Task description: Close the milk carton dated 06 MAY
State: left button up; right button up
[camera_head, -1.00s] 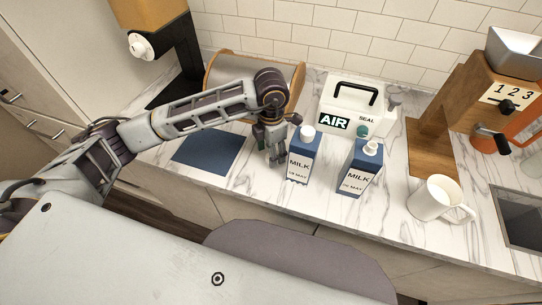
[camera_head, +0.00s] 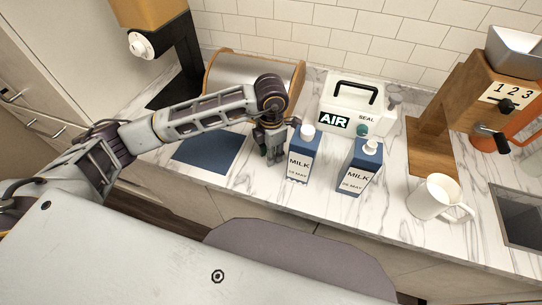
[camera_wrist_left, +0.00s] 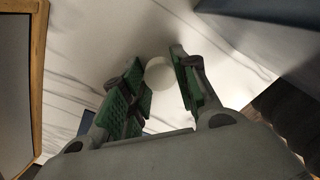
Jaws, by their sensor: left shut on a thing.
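Two blue and white milk cartons stand upright on the counter. The left carton (camera_head: 303,161) has a wide white cap on top. The right carton (camera_head: 359,173) has a narrower white spout that looks uncapped. My left gripper (camera_head: 270,155) is just left of the left carton, low over the counter. In the left wrist view, my left gripper (camera_wrist_left: 157,60) has its green-padded fingers around a round white cap (camera_wrist_left: 160,73) and is shut on it. My right gripper is out of view.
A blue mat (camera_head: 208,150) lies left of the gripper, a bread box (camera_head: 246,78) behind it. A white AIR SEAL machine (camera_head: 351,108) stands behind the cartons. A white mug (camera_head: 432,200), a wooden grinder (camera_head: 452,125) and the sink (camera_head: 520,215) are at right.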

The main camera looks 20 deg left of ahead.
pick_arm(q)
jog(key=shift+c, duration=0.2)
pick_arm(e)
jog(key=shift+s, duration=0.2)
pick_arm(q)
jog(key=shift+r, duration=0.65)
notch_tip(320, 180, up, 7)
jog(key=shift+f+b, duration=0.1)
jog(key=shift+b, duration=0.35)
jog(key=shift+r, duration=0.95)
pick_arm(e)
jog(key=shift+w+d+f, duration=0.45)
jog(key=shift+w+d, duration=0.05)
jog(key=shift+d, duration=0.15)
